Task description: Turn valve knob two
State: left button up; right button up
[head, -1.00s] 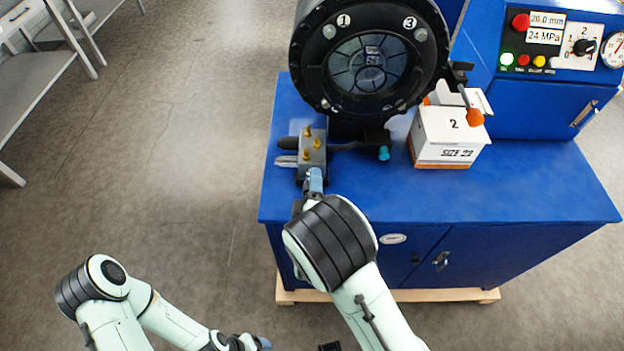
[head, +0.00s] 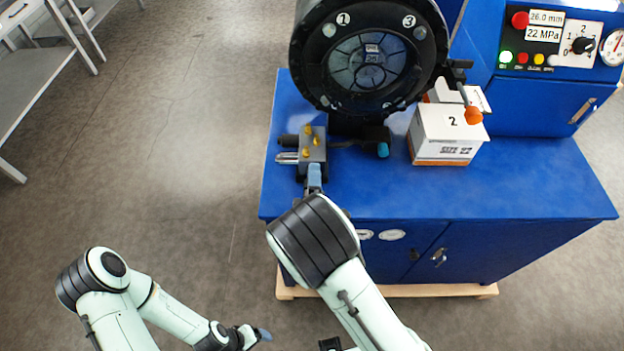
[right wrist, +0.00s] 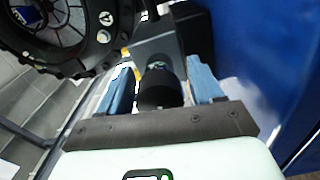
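A grey valve block (head: 314,150) with several brass fittings stands at the left front of the blue bench. Dark and silver stubs stick out of its left side. In the right wrist view a black round knob (right wrist: 160,88) sticks out of the block toward me. My right gripper (right wrist: 163,75) has its two blue fingers apart on either side of this knob, with a narrow gap seen at the left. In the head view my right gripper (head: 314,178) is at the block's near face, hiding the knob. No number on the knob is readable. My left gripper (head: 264,334) is low, away from the bench.
A black crimper head (head: 370,55) rises behind the block. A white box (head: 447,135) marked 2 stands on the blue bench (head: 540,190). A control panel (head: 560,40) reads 22 MPa. The floor at left is clear up to a grey shelf (head: 40,85).

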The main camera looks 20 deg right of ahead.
jog(key=shift+s, duration=0.1)
pick_arm(q)
jog(key=s+f+b, duration=0.4)
jog(key=f+b, duration=0.8)
jog(key=w+a+f+t+b, duration=0.1)
jog(key=w+f+b, duration=0.3)
jog(key=f+b, duration=0.1)
jog(key=shift+w+f+y+b, duration=0.25)
jog(key=shift+f+y+b, duration=0.05)
jog(key=shift+f, duration=0.05)
pick_arm(e)
jog(key=v, duration=1.3)
pick_arm(q)
jog(key=shift+s+a, duration=0.1)
pick_arm(e)
jog(key=shift+s, duration=0.1)
